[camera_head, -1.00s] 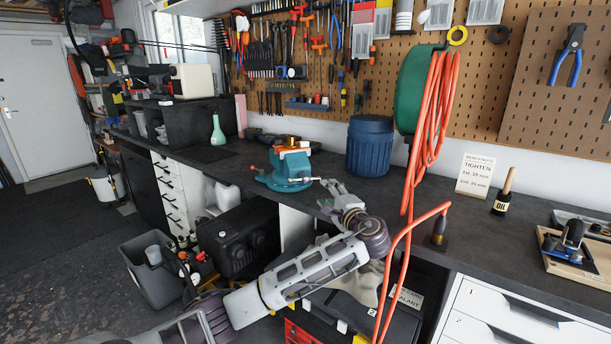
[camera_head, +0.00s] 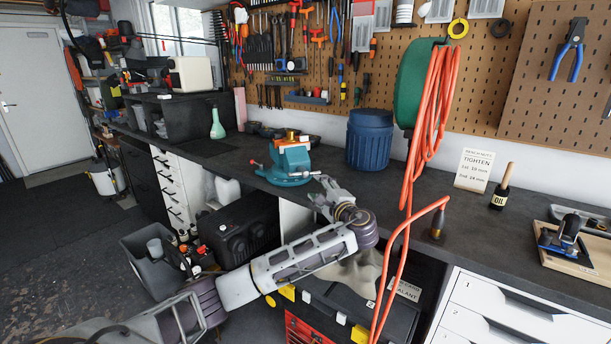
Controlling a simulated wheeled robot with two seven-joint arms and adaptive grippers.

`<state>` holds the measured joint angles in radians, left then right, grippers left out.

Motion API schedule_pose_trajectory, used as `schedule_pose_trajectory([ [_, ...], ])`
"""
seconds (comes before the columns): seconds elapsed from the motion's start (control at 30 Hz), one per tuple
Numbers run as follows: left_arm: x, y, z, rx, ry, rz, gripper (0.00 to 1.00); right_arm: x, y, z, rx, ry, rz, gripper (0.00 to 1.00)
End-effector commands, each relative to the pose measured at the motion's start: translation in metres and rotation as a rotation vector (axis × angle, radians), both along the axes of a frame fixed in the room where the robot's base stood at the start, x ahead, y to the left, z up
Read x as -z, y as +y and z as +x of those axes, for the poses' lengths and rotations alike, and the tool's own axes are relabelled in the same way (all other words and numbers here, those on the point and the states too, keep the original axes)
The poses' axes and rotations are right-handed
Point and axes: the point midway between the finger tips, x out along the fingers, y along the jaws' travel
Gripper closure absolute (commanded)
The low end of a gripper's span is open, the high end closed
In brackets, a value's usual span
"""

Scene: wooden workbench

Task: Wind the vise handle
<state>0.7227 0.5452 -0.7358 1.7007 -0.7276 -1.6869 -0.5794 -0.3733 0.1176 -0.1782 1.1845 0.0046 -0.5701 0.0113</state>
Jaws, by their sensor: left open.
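The blue-green vise (camera_head: 291,164) stands on the dark workbench (camera_head: 380,195) near its front edge, with an orange-brown piece at its top. A thin bar with a reddish end (camera_head: 257,163) sticks out at its left; a pale bar end shows at its right, close to my gripper. My left gripper (camera_head: 321,188) is open, just right of and in front of the vise, over the bench edge. I see nothing between its fingers. Whether a finger touches the vise handle is too small to tell. My right gripper is not in view.
A blue ribbed drum (camera_head: 369,140) stands behind and right of the vise. An orange cable (camera_head: 431,130) hangs in front of the bench, right of my arm. A green bottle (camera_head: 217,123) stands at left.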

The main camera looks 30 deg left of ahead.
Motion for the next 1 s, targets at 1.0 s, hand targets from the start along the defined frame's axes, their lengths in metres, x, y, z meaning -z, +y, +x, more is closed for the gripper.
schedule_pose_trajectory([
  [1.0, 0.0, 0.097, 0.067, -0.001, 0.0, 0.0, 0.51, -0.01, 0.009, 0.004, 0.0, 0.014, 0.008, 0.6],
])
